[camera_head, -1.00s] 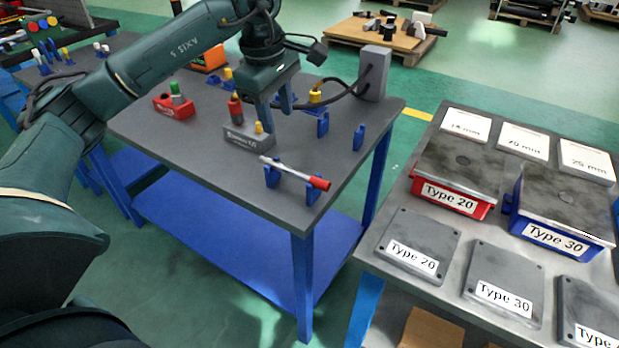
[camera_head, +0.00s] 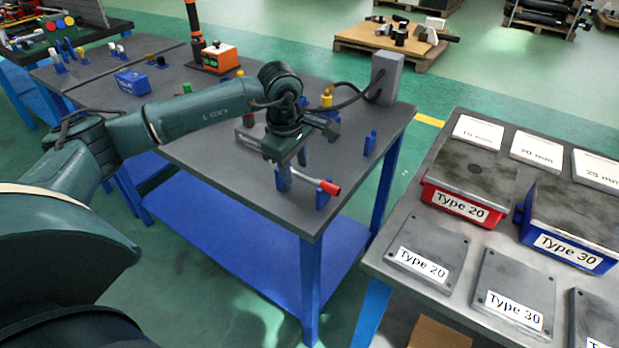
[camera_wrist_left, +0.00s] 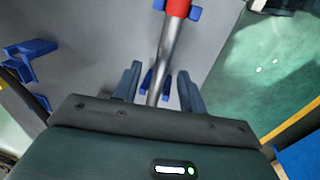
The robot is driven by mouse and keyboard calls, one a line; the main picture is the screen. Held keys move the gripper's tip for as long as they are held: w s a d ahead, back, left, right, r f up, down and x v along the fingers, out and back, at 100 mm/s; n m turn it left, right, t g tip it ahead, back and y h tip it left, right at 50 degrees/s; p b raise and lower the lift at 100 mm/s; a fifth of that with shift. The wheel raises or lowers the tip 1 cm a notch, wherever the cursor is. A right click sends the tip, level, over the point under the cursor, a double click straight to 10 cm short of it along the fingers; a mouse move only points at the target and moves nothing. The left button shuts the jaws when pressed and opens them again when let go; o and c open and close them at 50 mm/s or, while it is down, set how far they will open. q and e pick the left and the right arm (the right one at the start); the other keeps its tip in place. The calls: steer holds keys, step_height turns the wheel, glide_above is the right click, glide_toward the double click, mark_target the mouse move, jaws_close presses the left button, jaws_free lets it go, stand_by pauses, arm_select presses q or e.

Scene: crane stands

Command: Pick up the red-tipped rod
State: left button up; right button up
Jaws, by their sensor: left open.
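The red-tipped rod (camera_head: 312,183) lies across blue holders (camera_head: 322,199) near the front corner of the grey table. Its red end points right in the head view; its other end is hidden by my arm. My left gripper (camera_head: 292,180) is open and points down over the rod. In the left wrist view, the gripper (camera_wrist_left: 158,80) has one finger on each side of the metal rod (camera_wrist_left: 165,55), with the red tip (camera_wrist_left: 178,8) at the top edge. I cannot tell whether the fingers are level with the rod. My right gripper is not in view.
A grey box (camera_head: 384,78) with a cable and blue stands (camera_head: 370,142) stand behind the gripper. An orange device (camera_head: 219,57) is at the back left. At right, a second table holds a red bin (camera_head: 456,203) and a blue bin (camera_head: 565,250).

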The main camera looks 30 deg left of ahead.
arm_select(q)
steer(key=shift+f, duration=0.1)
steer(key=shift+c, duration=0.3)
jaws_close()
